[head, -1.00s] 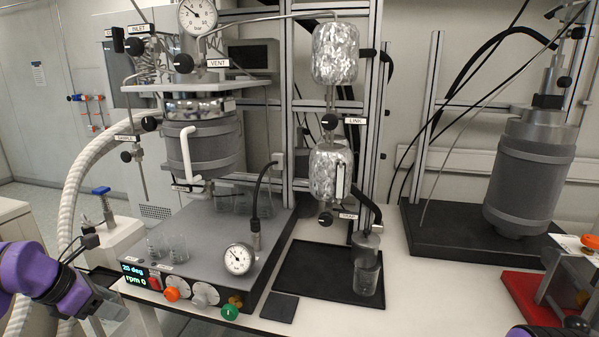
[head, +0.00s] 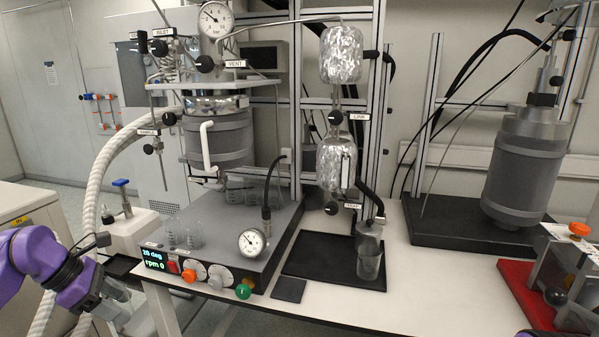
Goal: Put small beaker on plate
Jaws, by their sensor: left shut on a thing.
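My left gripper (head: 112,305) is low at the left, beyond the left edge of the bench and below the plate's level. It is shut on a small clear glass thing, which looks like the small beaker; its outline is hard to make out against the fingers. The plate is the grey flat top (head: 222,218) of the heater-stirrer unit, to the right of the gripper and apart from it. Two small glass beakers (head: 181,234) stand at its front left. More glass beakers (head: 238,188) stand at its back. My right gripper is out of view.
A dial gauge (head: 252,242) stands at the plate's front right. The steel reactor (head: 217,138) hangs over its back. A black tray (head: 318,264) holding a glass vessel (head: 369,264) lies to the right. A ribbed white hose (head: 92,190) rises behind my left arm.

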